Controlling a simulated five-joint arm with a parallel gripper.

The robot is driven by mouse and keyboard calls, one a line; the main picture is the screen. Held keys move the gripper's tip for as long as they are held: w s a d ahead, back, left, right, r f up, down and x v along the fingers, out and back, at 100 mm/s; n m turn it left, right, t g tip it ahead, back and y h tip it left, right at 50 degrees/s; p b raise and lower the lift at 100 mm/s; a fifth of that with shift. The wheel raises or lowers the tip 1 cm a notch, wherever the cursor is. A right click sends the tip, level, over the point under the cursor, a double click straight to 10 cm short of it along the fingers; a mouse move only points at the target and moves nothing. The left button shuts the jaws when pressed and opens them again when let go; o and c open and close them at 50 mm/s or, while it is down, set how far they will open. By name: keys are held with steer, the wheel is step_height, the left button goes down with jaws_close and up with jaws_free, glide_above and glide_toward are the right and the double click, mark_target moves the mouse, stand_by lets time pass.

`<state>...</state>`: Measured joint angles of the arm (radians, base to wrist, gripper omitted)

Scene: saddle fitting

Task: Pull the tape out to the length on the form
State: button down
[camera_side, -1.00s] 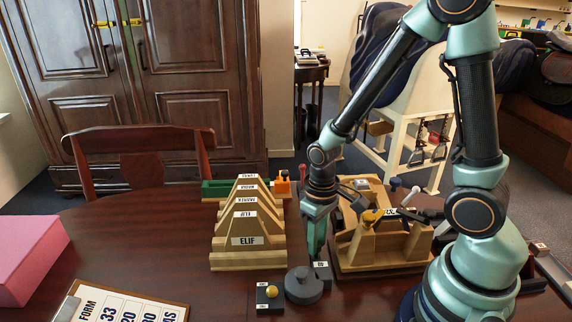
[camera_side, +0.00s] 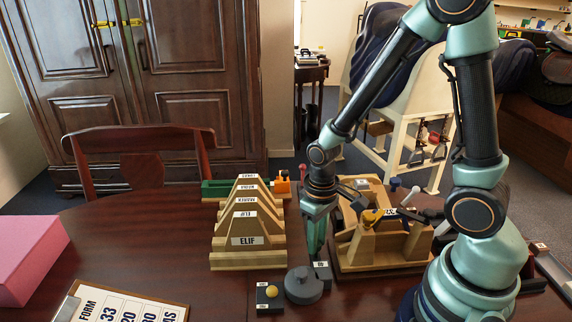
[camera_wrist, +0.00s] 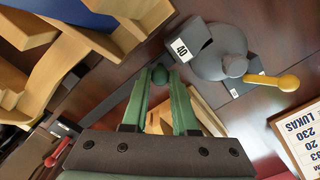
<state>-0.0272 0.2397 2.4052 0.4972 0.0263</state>
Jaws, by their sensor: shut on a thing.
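The tape unit has a round dark grey body (camera_side: 303,286) on the table, with a small labelled block (camera_side: 322,270) on its right. In the wrist view the round body (camera_wrist: 220,52) and the block reading 40 (camera_wrist: 187,42) lie just beyond my fingertips. My gripper (camera_side: 316,250) points down behind the tape unit.
A pink box (camera_side: 28,258) is far left. Table between box and blocks is clear.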

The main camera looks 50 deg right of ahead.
steer(key=w+d, duration=1.3)
steer(key=shift+w+d, duration=0.2)
steer(key=c, duration=0.7)
jaws_free()
steer(key=shift+r, duration=0.1)
step_height(320, 180, up, 12)
